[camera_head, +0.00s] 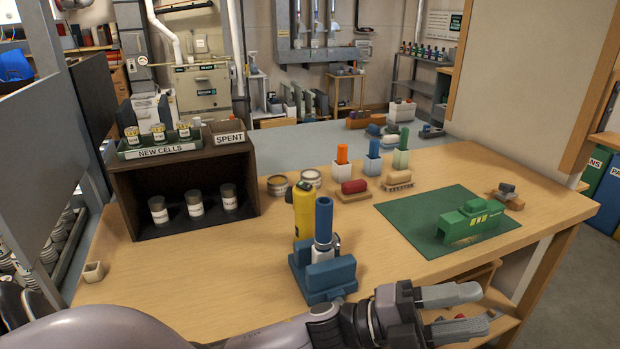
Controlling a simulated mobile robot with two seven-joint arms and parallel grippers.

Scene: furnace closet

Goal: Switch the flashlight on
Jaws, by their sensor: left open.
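A yellow upright object with a dark cap, which looks like the flashlight (302,211), stands on the wooden bench, partly hidden by a blue clamp-like stand (327,276). A blue cylinder (323,217) rises from this stand in front of it. I cannot see a switch or any light from the yellow object. My left gripper (474,309) is open and empty at the bottom, right of and nearer than the stand, with its fingers pointing right. It touches neither the stand nor the yellow object. My right gripper is not in view.
A dark box (124,205) holds several canisters, with a "NEW CELLS" tray (160,153) and a "SPENT" bin (230,139) on top. A green toy-like block (470,224) sits on a green mat (420,240) to the right. Bare bench (215,280) lies left of the stand.

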